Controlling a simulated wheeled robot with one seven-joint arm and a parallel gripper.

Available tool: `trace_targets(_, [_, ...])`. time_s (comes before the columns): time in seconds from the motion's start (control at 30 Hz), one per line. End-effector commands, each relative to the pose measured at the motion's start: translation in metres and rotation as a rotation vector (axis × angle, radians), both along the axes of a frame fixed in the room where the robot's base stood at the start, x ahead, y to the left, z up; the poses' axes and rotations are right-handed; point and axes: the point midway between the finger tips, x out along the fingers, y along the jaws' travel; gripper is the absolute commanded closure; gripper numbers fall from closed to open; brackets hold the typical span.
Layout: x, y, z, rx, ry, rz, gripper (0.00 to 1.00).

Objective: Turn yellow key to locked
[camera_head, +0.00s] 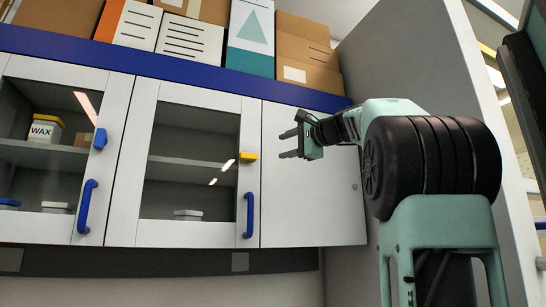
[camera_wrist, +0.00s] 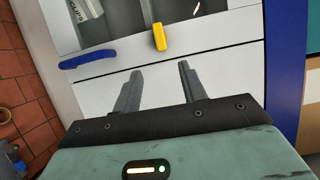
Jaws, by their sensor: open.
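The yellow key (camera_head: 248,157) is on the right edge of the middle cabinet door (camera_head: 150,200), above that door's blue handle (camera_head: 249,214). It also shows in the wrist view (camera_wrist: 159,37), beyond my fingertips. My gripper (camera_head: 286,144) is to the right of the key, in front of the plain right panel. In the wrist view my gripper (camera_wrist: 160,72) has its two dark fingers apart with nothing between them. The key is apart from the fingers. I cannot tell from its shape whether it stands at locked.
A blue key (camera_head: 100,138) and a blue handle (camera_head: 87,206) are on the left door. A wax tub (camera_head: 45,128) sits behind glass. Boxes (camera_head: 250,38) stand on top. A grey side wall (camera_head: 430,60) is close behind my arm. The space before the doors is clear.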

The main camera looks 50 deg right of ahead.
Motion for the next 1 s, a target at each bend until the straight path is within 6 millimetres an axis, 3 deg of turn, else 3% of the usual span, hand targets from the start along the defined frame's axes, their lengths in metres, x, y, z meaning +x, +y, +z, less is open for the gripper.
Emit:
trace_targets(0.1, [-0.015, 0.002, -0.001, 0.0, 0.0, -0.001, 0.58])
trace_targets(0.3, [-0.025, 0.004, 0.0, 0.001, 0.0, -0.001, 0.58])
trace_targets(0.9, [-0.025, 0.004, 0.0, 0.0, 0.001, -0.001, 0.58])
trace_targets(1.0, [-0.011, 0.009, -0.013, 0.003, 0.028, 0.022, 0.58])
